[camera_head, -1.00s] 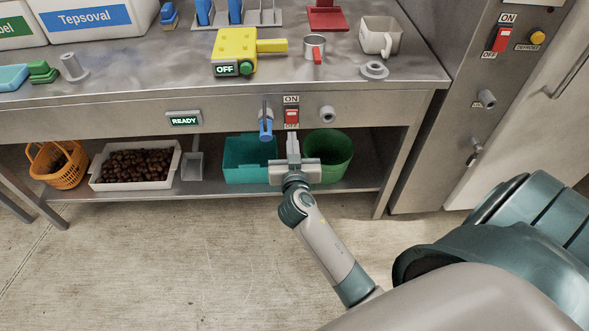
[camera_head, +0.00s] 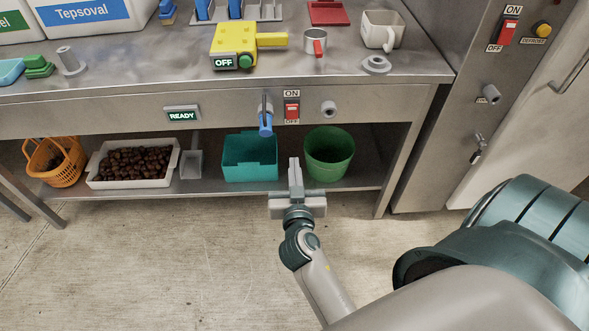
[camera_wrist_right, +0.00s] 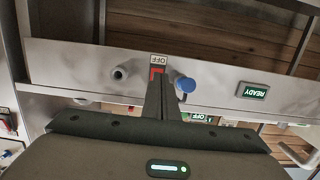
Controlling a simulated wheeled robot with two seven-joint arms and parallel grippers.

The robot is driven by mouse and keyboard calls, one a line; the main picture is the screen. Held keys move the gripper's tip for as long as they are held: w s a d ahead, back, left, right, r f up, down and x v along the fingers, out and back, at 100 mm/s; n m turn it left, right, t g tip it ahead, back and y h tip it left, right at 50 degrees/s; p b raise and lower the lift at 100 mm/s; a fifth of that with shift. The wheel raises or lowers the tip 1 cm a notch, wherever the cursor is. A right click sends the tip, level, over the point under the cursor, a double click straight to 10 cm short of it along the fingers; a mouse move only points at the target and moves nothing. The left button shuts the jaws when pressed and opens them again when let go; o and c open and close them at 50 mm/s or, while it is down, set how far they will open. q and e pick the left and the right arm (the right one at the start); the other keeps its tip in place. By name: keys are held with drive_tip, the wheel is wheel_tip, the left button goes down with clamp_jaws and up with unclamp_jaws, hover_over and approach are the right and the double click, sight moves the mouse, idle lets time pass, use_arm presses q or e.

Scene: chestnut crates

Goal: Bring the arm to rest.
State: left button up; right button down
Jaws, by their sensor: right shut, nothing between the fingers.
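My right gripper (camera_head: 295,175) is shut with nothing in it. In the head view it is in front of the steel table, with its fingers pointing toward the lower shelf between the teal bin and the green bucket. In the right wrist view its closed fingers (camera_wrist_right: 157,98) point at the table's front panel, overlapping the red switch there. My left gripper is not in view.
The steel table (camera_head: 235,108) carries a red switch (camera_head: 292,109) and a blue-handled valve (camera_head: 265,122) on its front. Below are a teal bin (camera_head: 250,172), a green bucket (camera_head: 329,165) and a white crate (camera_head: 106,180) of chestnuts. The floor in front is clear.

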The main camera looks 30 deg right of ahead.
idle(0.6)
